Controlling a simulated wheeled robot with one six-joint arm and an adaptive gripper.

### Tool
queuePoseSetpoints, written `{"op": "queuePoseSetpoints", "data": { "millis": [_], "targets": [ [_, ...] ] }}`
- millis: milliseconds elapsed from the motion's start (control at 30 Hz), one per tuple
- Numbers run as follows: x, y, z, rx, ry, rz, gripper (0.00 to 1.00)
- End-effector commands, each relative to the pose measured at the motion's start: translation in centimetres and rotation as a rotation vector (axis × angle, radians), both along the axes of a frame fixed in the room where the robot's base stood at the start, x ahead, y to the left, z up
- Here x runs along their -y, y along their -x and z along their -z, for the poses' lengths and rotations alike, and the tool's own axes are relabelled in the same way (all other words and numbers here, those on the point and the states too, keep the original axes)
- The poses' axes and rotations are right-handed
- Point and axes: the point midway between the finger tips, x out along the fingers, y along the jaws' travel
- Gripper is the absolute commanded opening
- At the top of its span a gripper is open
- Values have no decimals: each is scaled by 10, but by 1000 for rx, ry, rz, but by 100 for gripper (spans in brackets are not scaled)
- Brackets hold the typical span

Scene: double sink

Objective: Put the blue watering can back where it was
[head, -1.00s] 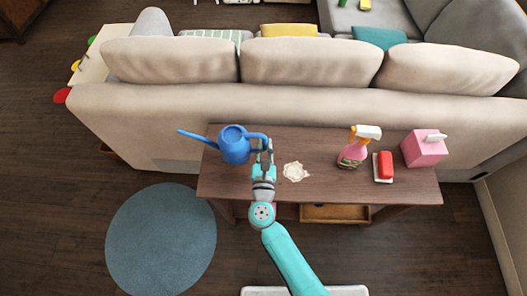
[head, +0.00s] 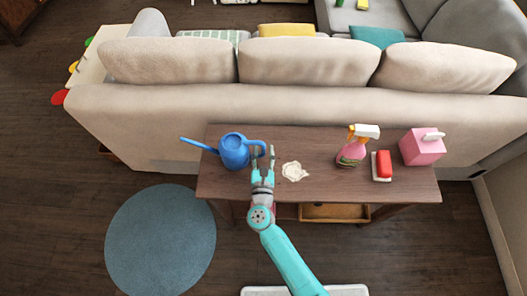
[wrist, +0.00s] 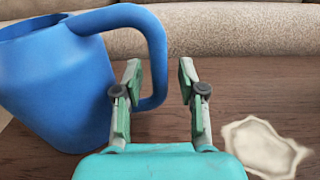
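The blue watering can (head: 234,152) stands upright at the left end of the dark wooden table (head: 320,190). Its spout points left over the table edge and its handle faces right, towards my gripper (head: 262,154). In the wrist view the can (wrist: 55,85) fills the left side. My gripper (wrist: 161,75) is open there, its two fingers wide apart. The left finger overlaps the handle loop in the picture, and the right part of the handle shows between the fingers. I cannot tell whether a finger touches it.
A cream, irregular flat patch (head: 294,171) lies on the table right of my gripper. Further right are a pink spray bottle (head: 352,152), a red bar on a white dish (head: 384,165) and a pink tissue box (head: 422,148). The beige sofa (head: 300,105) backs the table.

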Motion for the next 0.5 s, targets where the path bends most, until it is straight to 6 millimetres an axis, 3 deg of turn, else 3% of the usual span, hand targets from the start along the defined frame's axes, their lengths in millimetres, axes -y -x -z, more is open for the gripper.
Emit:
{"op": "queuePoseSetpoints", "data": {
  "millis": [267, 500],
  "targets": [
    [0, 4, -2, -1, 1, -1, 40],
    [-2, 44, -2, -2, 1, -5, 40]
  ]
}}
